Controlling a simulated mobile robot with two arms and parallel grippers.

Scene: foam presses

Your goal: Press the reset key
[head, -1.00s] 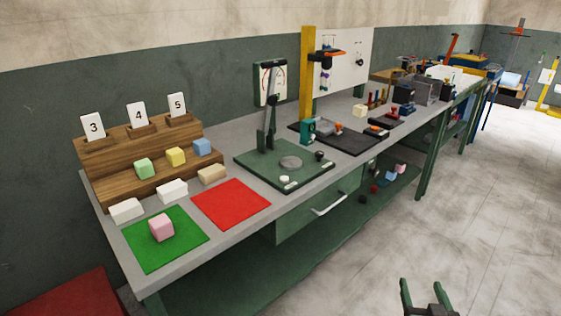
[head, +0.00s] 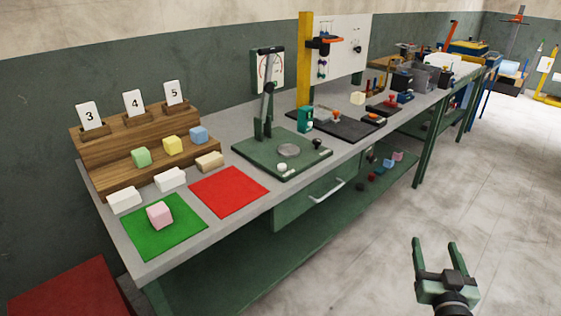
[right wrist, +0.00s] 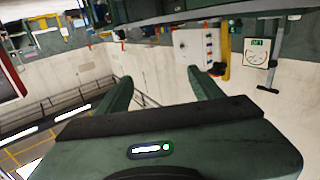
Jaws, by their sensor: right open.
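A green press (head: 264,112) stands on the grey workbench, with a flat base plate (head: 257,158) and a round grey pad (head: 288,150) on it. A small white round button (head: 282,168) sits at the plate's front edge, and a black knob (head: 317,143) is at its right corner. No label shows which one is the reset key. A dial gauge (head: 267,72) is behind the press; it also shows upside down in the right wrist view (right wrist: 258,52). My right gripper (head: 436,243) is open and empty over the floor, right of the bench and apart from it. My left gripper is out of view.
A green mat (head: 185,239) with a pink cube (head: 159,214) and a red mat (head: 228,192) lie left of the press. A wooden stepped rack (head: 112,182) holds numbered cards and coloured blocks. A yellow post (head: 305,60) stands behind. The floor (head: 480,210) is clear.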

